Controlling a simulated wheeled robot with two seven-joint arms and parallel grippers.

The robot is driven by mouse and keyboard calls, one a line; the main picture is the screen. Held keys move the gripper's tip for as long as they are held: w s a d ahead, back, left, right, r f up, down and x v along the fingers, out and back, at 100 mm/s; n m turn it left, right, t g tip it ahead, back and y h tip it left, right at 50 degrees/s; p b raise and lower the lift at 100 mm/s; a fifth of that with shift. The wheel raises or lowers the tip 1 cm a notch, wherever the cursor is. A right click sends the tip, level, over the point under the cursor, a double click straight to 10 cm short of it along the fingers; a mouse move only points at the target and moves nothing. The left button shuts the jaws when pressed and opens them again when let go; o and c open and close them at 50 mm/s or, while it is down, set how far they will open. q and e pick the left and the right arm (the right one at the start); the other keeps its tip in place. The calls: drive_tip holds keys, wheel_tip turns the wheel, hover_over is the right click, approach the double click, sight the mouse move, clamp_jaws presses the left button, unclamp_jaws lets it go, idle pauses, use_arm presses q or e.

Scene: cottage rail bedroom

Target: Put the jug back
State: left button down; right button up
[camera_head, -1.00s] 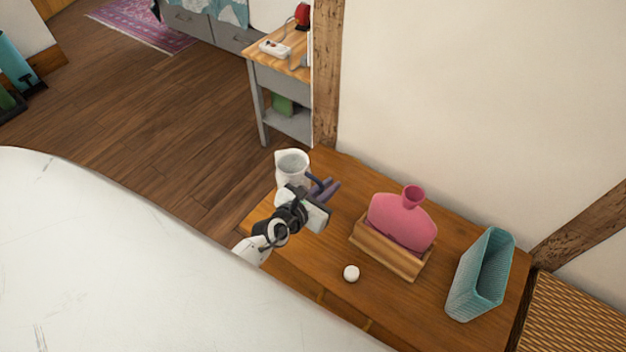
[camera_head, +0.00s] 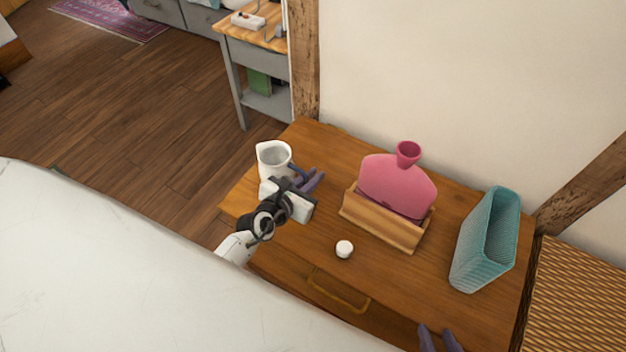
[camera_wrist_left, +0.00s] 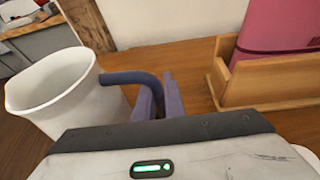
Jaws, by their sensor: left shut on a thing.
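The white jug (camera_head: 272,160) is at the left end of the wooden chest top (camera_head: 330,160) in the head view. My left gripper (camera_head: 312,181) is shut on its dark blue handle, to the right of the jug's body. In the left wrist view the jug (camera_wrist_left: 50,100) looks upright with its mouth open, and the handle (camera_wrist_left: 130,77) runs to my purple fingers (camera_wrist_left: 162,98). The jug's base is hidden, so I cannot tell whether it touches the chest. My right gripper (camera_head: 440,340) shows only its fingertips at the bottom edge, apart and empty.
A pink vase (camera_head: 397,185) sits in a wooden holder (camera_head: 385,220) to the right of my left gripper. A small white knob-like ball (camera_head: 344,249) lies in front. A teal ribbed basket (camera_head: 485,245) stands at the right end. A wall (camera_head: 450,80) is behind.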

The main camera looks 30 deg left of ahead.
use_arm(q)
drive_tip(key=shift+r, duration=0.1)
drive_tip(key=c, duration=1.8)
unclamp_jaws()
drive_tip(key=shift+c, duration=0.2)
